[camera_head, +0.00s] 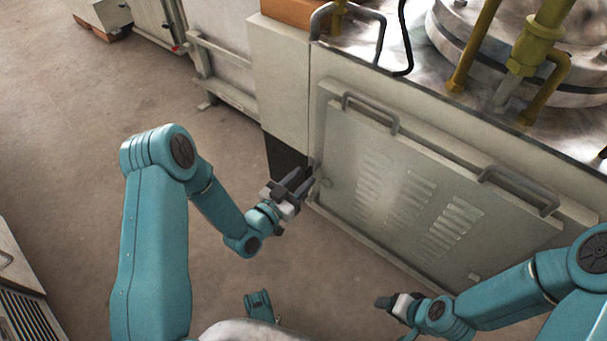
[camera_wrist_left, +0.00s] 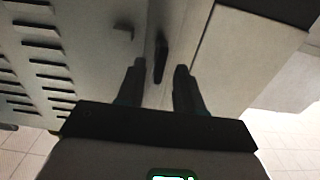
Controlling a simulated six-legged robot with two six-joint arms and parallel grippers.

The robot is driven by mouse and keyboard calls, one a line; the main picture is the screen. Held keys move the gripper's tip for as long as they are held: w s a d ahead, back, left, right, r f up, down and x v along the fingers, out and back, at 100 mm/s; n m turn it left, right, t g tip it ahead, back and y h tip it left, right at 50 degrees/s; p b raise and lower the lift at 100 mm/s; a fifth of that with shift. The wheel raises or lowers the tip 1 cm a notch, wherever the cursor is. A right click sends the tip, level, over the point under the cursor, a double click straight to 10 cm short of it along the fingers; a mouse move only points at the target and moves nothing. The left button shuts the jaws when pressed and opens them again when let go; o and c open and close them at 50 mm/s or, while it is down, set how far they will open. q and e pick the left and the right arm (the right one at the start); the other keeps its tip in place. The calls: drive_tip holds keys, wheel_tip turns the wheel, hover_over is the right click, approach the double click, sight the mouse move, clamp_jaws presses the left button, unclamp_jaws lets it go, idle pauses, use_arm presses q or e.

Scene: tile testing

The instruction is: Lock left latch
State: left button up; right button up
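The grey louvered panel (camera_head: 400,180) stands closed against the cabinet front. In the left wrist view, a dark, narrow latch (camera_wrist_left: 160,58) stands near the seam beside the panel's louvers, roughly lengthwise between my fingers. My left gripper (camera_head: 297,181) is at the panel's left edge. Its two fingers show apart in the left wrist view (camera_wrist_left: 159,72), one on each side of the latch, with gaps; contact cannot be told. The latch cannot be made out in the head view. My right gripper (camera_head: 388,302) is low in front of the panel's lower right, its finger opening unclear.
A small tab (camera_wrist_left: 123,33) sticks out of the panel near the latch. Two handles, left (camera_head: 370,110) and right (camera_head: 520,190), sit along the panel's top. Yellow pipes (camera_head: 540,45) and metal vessels stand above. The brown floor (camera_head: 80,150) at left is clear.

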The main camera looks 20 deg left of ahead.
use_arm(q)
drive_tip(key=shift+w+d, duration=0.25)
drive_tip(key=shift+w, duration=0.45)
clamp_jaws()
